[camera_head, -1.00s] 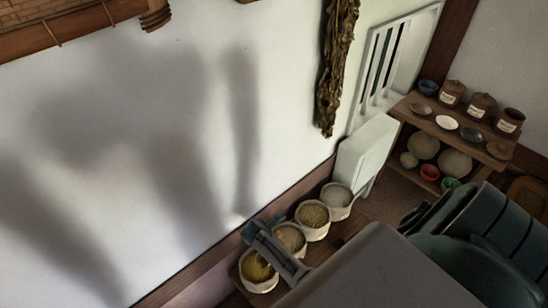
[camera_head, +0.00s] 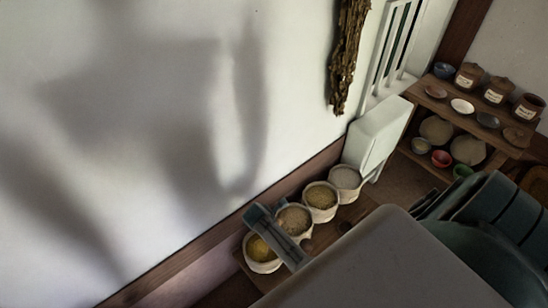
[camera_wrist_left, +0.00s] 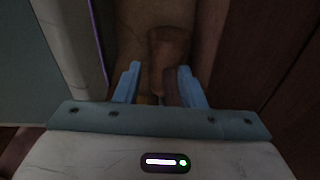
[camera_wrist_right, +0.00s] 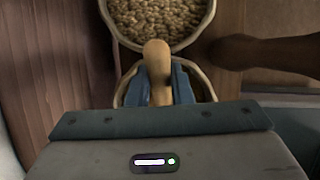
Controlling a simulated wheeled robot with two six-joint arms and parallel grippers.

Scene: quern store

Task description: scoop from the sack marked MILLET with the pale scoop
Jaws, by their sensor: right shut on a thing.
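A row of open sacks stands along the wall in the head view: a yellow-filled sack (camera_head: 262,252), a tan-filled sack (camera_head: 294,217), another tan-filled sack (camera_head: 320,197) and a whitish-filled sack (camera_head: 346,179). No marking on them is readable. My right gripper (camera_head: 277,236) is over the two nearest sacks. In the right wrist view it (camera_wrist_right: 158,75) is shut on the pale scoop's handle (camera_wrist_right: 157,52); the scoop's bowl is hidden. A grain-filled sack (camera_wrist_right: 160,18) lies just ahead. My left gripper (camera_wrist_left: 160,85) is open in its own wrist view, with a brown cylindrical thing (camera_wrist_left: 168,50) between or beyond its fingers.
The sacks stand on a low wooden bench (camera_head: 350,216) by the wall. A dark brown rounded thing (camera_wrist_right: 250,50) lies right of the sacks in the right wrist view. A shelf (camera_head: 480,130) with jars and bowls stands at the right. A white panel (camera_head: 378,135) is behind the sacks.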

